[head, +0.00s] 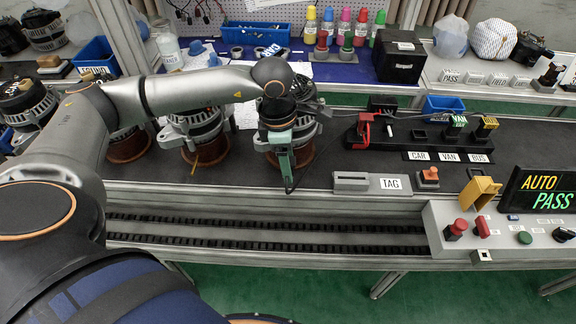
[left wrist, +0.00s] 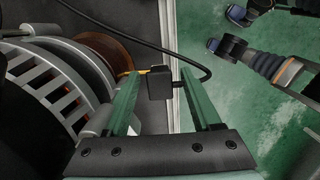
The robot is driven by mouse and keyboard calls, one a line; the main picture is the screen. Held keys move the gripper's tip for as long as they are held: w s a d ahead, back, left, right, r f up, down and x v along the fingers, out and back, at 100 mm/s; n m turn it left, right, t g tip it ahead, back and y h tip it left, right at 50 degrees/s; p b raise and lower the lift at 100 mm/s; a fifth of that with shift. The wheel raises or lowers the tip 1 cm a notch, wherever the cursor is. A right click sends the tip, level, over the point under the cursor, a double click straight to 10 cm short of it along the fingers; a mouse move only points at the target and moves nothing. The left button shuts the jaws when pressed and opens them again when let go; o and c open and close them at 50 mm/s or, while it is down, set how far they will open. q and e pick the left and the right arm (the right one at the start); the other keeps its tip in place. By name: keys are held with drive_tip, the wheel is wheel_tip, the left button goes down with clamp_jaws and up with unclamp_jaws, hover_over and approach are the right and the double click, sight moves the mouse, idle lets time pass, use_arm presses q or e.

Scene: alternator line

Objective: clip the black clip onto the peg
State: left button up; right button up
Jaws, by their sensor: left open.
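The black clip (left wrist: 158,84) is a small dark block with a black cable at its right side. In the left wrist view it sits between the fingers of my left gripper (left wrist: 160,76), nearer the left finger, with a gap to the right finger. An orange rod, seemingly the peg (left wrist: 138,72), shows just behind and left of the clip; I cannot tell whether the clip is on it. In the head view my left gripper (head: 284,166) points down at the front of the right-hand alternator (head: 302,132), open. The clip is hard to make out there. My right gripper is out of view.
More alternators on copper-coloured bases (head: 198,125) stand to the left on the dark bench. A TAG unit (head: 352,181) and a black CAR/VAN/BUS rack (head: 405,135) are to the right. A conveyor (head: 270,234) runs along the front. The cable loops close past the right finger.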

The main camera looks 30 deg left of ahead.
use_arm(q)
drive_tip(key=shift+f, duration=0.1)
clamp_jaws()
idle(0.5)
